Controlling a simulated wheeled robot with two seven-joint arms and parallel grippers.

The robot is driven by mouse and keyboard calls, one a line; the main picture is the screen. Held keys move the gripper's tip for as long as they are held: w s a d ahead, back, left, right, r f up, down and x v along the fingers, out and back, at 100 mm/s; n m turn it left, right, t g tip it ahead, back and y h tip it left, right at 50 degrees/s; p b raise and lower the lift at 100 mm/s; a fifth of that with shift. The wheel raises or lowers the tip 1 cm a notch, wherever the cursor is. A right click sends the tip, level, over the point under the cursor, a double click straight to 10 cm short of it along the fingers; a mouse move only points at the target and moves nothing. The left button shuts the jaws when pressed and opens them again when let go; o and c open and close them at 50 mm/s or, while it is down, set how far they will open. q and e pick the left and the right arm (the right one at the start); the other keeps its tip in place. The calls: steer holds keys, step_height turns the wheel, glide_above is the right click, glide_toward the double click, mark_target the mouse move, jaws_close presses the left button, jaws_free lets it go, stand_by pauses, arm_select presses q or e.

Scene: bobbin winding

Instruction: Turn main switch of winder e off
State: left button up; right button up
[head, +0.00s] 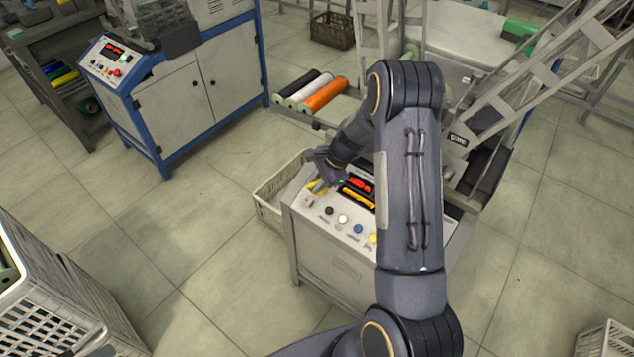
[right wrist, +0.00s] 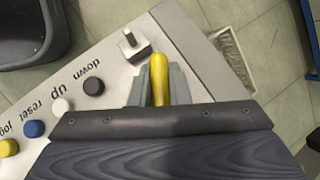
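The winder's control panel (head: 333,222) is a light grey box top in the middle of the head view, with a red display (head: 360,185) and a row of coloured buttons. A yellow handle (right wrist: 158,75) stands at the panel's end in the right wrist view. My right gripper (right wrist: 159,88) is over it, one grey finger on each side, and the handle fills the gap between them. In the head view my right gripper (head: 319,176) hides most of the handle. A small metal toggle (right wrist: 132,45) stands beside it. My left gripper is not in view.
Black, white, blue and yellow buttons (right wrist: 34,129) labelled down, up, reset and jog lie along the panel. A pale crate (head: 267,205) stands beside the winder. Another blue-framed machine (head: 190,95) is at the back left. The floor between is clear.

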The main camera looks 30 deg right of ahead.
jaws_close()
steer(key=shift+r, duration=0.1)
steer(key=shift+w+n+g+p, duration=0.1)
steer(key=shift+n+g+p, duration=0.65)
steer(key=shift+n, duration=0.15)
steer(key=shift+n+g+p, duration=0.35)
steer(key=shift+n+g, duration=0.4)
steer(key=shift+n, duration=0.25)
steer(key=n+g+h, duration=0.1)
steer(key=n+g, duration=0.1)
steer(key=n, duration=0.1)
steer(key=shift+w, duration=0.1)
steer(key=shift+n+g+h+b, duration=0.55)
steer(key=shift+n+g+h, duration=0.55)
steer(key=shift+n, duration=0.5)
steer(key=shift+g, duration=0.3)
steer(key=o, duration=0.6)
jaws_free()
